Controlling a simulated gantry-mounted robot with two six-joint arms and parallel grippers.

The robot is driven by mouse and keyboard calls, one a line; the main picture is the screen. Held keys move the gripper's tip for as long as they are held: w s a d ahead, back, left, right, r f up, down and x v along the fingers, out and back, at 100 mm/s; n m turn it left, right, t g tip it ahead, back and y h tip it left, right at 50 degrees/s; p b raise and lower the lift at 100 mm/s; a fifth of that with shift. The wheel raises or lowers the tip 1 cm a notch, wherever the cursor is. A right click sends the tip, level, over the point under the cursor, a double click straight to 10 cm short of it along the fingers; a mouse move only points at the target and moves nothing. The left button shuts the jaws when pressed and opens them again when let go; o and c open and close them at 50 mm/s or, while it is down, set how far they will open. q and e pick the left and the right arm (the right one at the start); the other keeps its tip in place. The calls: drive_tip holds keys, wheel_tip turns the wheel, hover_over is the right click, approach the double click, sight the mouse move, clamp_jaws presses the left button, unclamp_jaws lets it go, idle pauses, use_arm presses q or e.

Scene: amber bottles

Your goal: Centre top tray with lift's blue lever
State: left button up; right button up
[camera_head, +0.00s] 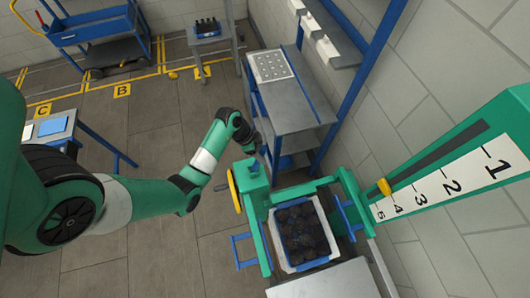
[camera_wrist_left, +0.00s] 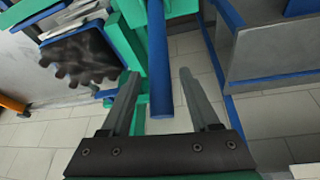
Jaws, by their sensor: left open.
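The lift is a green frame (camera_head: 264,222) holding a white-rimmed tray (camera_head: 308,265) filled with dark round tops. A blue lever (camera_wrist_left: 160,72) shows as a blue bar between the open fingers of my left gripper (camera_wrist_left: 160,100) in the left wrist view. The fingers stand on either side of it; whether they touch it I cannot tell. In the head view my left gripper (camera_head: 262,151) is just above the lift's green box (camera_head: 250,178), and the lever is hard to make out there. A yellow pointer (camera_head: 384,187) sits near 4 on the numbered scale (camera_head: 455,180). My right gripper is not in view.
A yellow wheel (camera_head: 234,190) is on the lift's left side. A grey shelf bench (camera_head: 290,106) with blue posts stands behind the lift. A blue cart (camera_head: 95,30) is far back left.

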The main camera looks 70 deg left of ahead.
use_arm(q)
clamp_jaws()
idle(1.4)
